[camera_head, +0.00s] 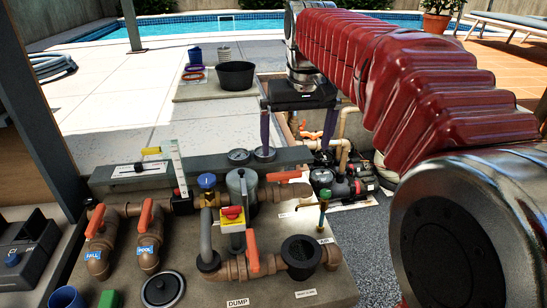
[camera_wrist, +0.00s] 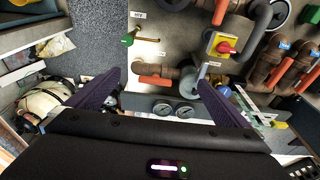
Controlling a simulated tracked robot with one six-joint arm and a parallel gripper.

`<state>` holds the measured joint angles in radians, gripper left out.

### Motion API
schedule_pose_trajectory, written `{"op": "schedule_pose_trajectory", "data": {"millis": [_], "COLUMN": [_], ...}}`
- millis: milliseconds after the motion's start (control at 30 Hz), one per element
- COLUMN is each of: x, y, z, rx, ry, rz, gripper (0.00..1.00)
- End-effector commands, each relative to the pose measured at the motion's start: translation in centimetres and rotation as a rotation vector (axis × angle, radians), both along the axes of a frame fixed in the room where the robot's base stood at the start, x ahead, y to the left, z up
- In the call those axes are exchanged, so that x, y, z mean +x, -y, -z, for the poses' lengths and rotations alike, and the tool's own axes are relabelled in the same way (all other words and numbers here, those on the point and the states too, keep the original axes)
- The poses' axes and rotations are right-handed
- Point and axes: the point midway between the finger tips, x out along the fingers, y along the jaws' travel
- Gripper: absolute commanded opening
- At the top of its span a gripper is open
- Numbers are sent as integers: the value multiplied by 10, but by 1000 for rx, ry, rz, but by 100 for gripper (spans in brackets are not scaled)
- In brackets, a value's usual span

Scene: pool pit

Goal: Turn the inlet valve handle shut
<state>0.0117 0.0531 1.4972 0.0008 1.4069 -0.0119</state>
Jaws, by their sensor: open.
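Several orange valve handles show on the pipe panel; I cannot read which label marks the inlet. One orange handle (camera_head: 284,176) lies level over a brown pipe, right of the grey upright cylinder (camera_head: 243,186). In the wrist view the same handle (camera_wrist: 155,81) appears between my fingertips in the picture, lying along its pipe. My gripper (camera_head: 297,148) is open and points down behind the panel in the head view. It also shows in the wrist view (camera_wrist: 158,76), its purple fingers apart and holding nothing. Contact with the handle is not visible.
A dump valve handle (camera_head: 252,251) and two blue-tagged handles (camera_head: 97,221) (camera_head: 147,218) stand nearby. A red and yellow switch (camera_head: 232,214), a green-topped tap (camera_head: 322,198) and two gauges (camera_head: 252,156) crowd the panel. A pump (camera_head: 338,188) sits at right.

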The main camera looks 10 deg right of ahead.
Motion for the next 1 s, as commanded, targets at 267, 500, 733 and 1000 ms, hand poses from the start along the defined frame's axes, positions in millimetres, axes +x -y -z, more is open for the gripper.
{"op": "schedule_pose_trajectory", "data": {"millis": [267, 500, 733, 1000], "x": [56, 98, 120, 122], "y": [1, 2, 3, 3], "z": [5, 18, 29, 30], "rx": [0, 1, 1, 1], "ry": [-76, -139, -178, -185], "rz": [0, -1, -1, -1], "gripper": [100, 100, 100, 100]}}
